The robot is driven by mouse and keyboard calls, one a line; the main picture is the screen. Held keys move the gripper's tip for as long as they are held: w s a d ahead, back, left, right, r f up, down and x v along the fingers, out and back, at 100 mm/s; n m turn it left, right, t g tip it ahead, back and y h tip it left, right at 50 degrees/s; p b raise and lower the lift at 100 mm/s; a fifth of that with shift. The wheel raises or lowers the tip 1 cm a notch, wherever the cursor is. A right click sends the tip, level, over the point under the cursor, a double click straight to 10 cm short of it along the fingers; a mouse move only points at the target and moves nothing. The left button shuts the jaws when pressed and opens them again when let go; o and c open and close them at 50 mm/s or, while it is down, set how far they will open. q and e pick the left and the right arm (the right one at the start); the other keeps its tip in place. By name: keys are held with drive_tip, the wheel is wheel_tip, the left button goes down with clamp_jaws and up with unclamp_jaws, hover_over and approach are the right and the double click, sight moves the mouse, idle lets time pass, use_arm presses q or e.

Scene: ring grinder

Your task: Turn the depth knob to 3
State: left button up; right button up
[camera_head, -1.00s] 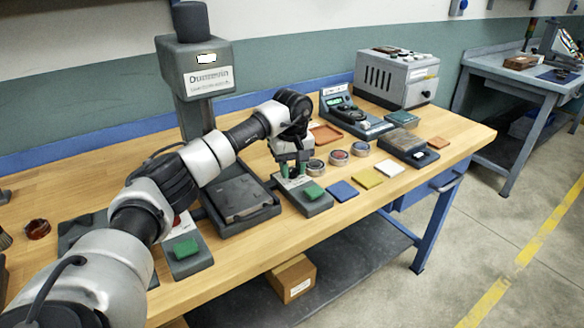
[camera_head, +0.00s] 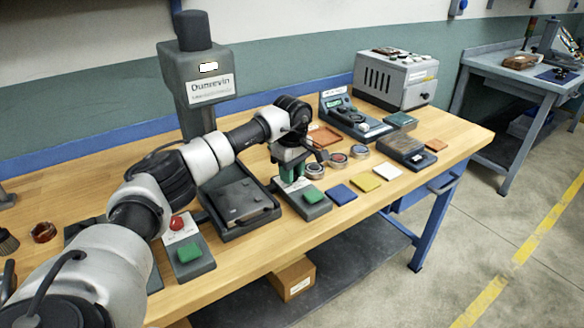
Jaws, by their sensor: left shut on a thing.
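My left gripper (camera_head: 292,175) points down, its green-tipped fingers at the back part of a small dark control box with a green button (camera_head: 313,194). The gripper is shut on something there. It is at the place of the depth knob, but the fingers hide the knob, and its pointer and numbers cannot be read. The grinder (camera_head: 197,75), a dark column machine with a white label, stands behind and to the left, with a dark tray (camera_head: 240,232) at its foot. My right gripper is not in view.
A second box with a red button (camera_head: 176,222) and a green button (camera_head: 189,250) stands left of the tray. The wooden bench front (camera_head: 245,252) is clear.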

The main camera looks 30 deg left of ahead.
use_arm(q)
drive_tip(key=n+p, duration=0.1)
drive_tip(key=n, duration=0.3)
drive_tip(key=shift+r+n, duration=0.15)
drive_tip(key=shift+n, duration=0.25)
drive_tip(key=n+p, duration=0.1)
drive_tip(key=n, duration=0.3)
drive_tip(key=shift+p, duration=0.4)
drive_tip(key=n+p, duration=0.1)
drive_tip(key=n, duration=0.4)
drive_tip(key=shift+n+p, duration=0.3)
drive_tip(key=shift+n, duration=0.1)
drive_tip(key=shift+n+p, duration=0.45)
drive_tip(key=shift+n, duration=1.25)
drive_tip(key=o, duration=0.9)
